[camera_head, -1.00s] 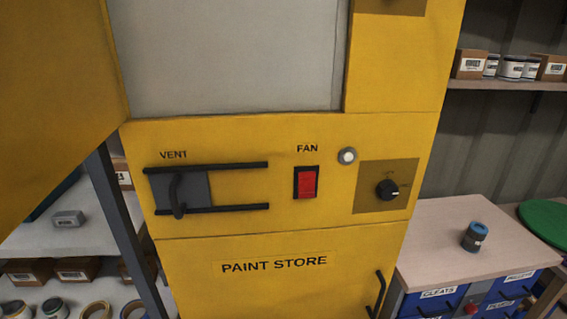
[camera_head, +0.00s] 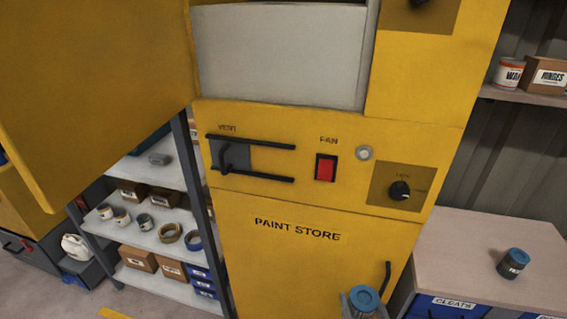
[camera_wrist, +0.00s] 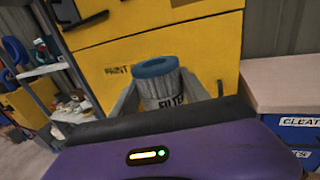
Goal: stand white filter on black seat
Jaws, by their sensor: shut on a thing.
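My gripper (camera_head: 362,308) shows at the bottom edge of the head view, in front of the yellow cabinet. It is shut on the white filter (camera_wrist: 163,93), a pale cylinder with a blue rim and dark lettering. The filter is upright or nearly so between the two grey fingers in the wrist view. Its blue top (camera_head: 364,296) also shows in the head view. The filter's underside is hidden. I cannot make out a black seat in either view.
The yellow paint store cabinet (camera_head: 270,265) fills the middle, its upper door (camera_head: 85,85) swung open at left. A dark blue-topped can (camera_head: 513,263) stands on the right bench (camera_head: 455,240). Shelves (camera_head: 165,235) at left hold cans, tapes and boxes.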

